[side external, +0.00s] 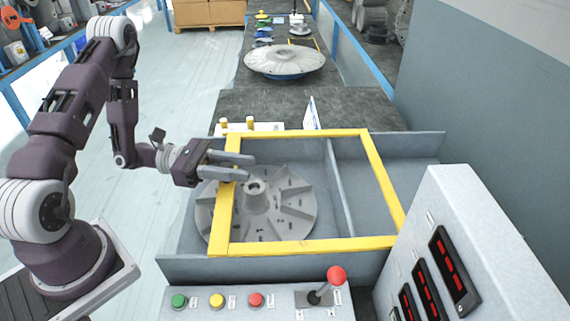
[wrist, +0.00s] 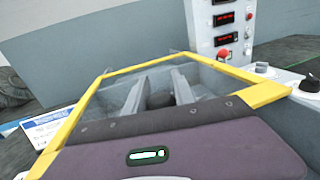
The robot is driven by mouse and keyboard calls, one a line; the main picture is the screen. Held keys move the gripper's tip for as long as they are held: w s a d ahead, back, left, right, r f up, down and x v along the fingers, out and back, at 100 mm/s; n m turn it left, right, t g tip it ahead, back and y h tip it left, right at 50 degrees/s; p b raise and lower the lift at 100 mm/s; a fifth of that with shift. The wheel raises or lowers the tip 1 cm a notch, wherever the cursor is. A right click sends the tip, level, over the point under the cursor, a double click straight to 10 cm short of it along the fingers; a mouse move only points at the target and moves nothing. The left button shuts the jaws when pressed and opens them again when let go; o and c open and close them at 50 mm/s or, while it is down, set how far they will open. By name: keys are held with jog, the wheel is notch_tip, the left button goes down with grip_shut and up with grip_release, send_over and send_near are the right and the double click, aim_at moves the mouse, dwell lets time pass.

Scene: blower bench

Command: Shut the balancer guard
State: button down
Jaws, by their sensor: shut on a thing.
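The balancer guard (side external: 318,246) is a yellow frame with a clear pane, lying across the top of the grey balancer bay (side external: 415,147). Its left bar crosses above the finned grey rotor (side external: 290,208), whose left part lies outside the frame. The guard reaches right past the bay's partition. My gripper (side external: 250,166) is at the guard's left bar, its fingers reaching across it and shut on the guard; the exact contact is hard to see. In the wrist view the yellow frame (wrist: 90,103) surrounds the gripper fingers (wrist: 158,90), which stand apart.
A control panel (side external: 250,301) with coloured buttons and a red-knobbed lever (side external: 336,274) stands in front. A display console (side external: 465,240) rises at right. A white sign (side external: 313,113) stands behind the bay. Another disc (side external: 285,60) lies farther back on the bench.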

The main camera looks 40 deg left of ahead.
jog(key=s+d+v, duration=0.1)
jog(key=s+v, duration=0.1)
jog(key=v, duration=0.8)
jog(key=shift+s+f, duration=0.1)
jog(key=c, duration=1)
grip_release()
jog(key=shift+c, duration=0.2)
jog(key=v, duration=0.7)
